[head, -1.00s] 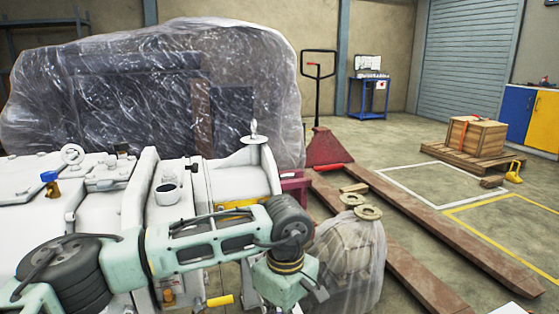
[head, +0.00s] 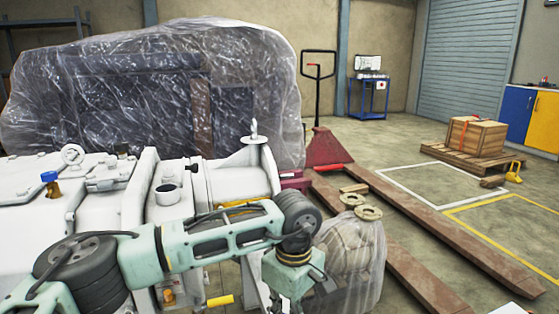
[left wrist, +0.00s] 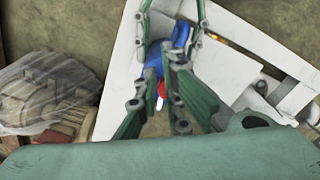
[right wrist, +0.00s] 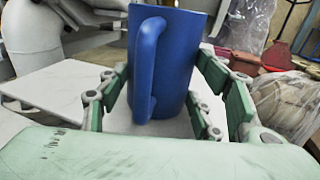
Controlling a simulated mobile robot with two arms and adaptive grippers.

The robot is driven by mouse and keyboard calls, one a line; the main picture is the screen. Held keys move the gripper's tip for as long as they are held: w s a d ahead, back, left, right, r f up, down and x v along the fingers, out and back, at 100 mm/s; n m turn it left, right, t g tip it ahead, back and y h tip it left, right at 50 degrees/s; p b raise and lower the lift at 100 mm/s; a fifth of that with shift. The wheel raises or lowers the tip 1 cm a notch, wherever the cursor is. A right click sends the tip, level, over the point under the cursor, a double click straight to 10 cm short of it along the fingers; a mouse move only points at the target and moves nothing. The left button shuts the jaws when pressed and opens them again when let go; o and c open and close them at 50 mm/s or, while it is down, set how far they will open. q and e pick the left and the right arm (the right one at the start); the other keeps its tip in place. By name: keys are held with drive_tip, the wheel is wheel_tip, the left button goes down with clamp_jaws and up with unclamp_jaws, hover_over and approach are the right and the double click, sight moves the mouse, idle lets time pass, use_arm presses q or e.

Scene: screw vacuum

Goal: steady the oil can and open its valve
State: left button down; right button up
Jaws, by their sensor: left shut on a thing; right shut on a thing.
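The blue oil can (right wrist: 178,70) stands upright in the right wrist view, its handle facing the camera. My right gripper (right wrist: 165,108) is shut on the can, with finger pads on both sides of its body. In the left wrist view the can shows as a blue patch (left wrist: 180,36), mostly hidden by fingers. A small red part (left wrist: 162,89), seemingly the valve, shows between the fingers of my left gripper (left wrist: 165,75). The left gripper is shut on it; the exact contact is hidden. In the head view neither the can nor the fingertips can be seen.
A white machine (head: 195,213) fills the left of the head view, with a yellow-handled part (head: 220,300) low on its front. A plastic-wrapped load (head: 352,262) stands close to my left arm. A red pallet jack (head: 325,147) and open floor lie beyond.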

use_arm(q)
drive_tip(key=shift+d+f, duration=0.15)
drive_tip(key=shift+f, duration=0.35)
drive_tip(key=shift+s+d, duration=0.1)
drive_tip(key=shift+d, duration=0.15)
drive_tip(key=shift+s+a+r, duration=0.75)
drive_tip(key=shift+a+r, duration=0.5)
drive_tip(key=shift+r, duration=2.25)
wheel_tip(320, 180, down, 6)
drive_tip(key=shift+f, duration=0.1)
drive_tip(key=shift+s+f, duration=0.1)
drive_tip(key=shift+f, duration=0.15)
drive_tip(key=shift+f, duration=0.15)
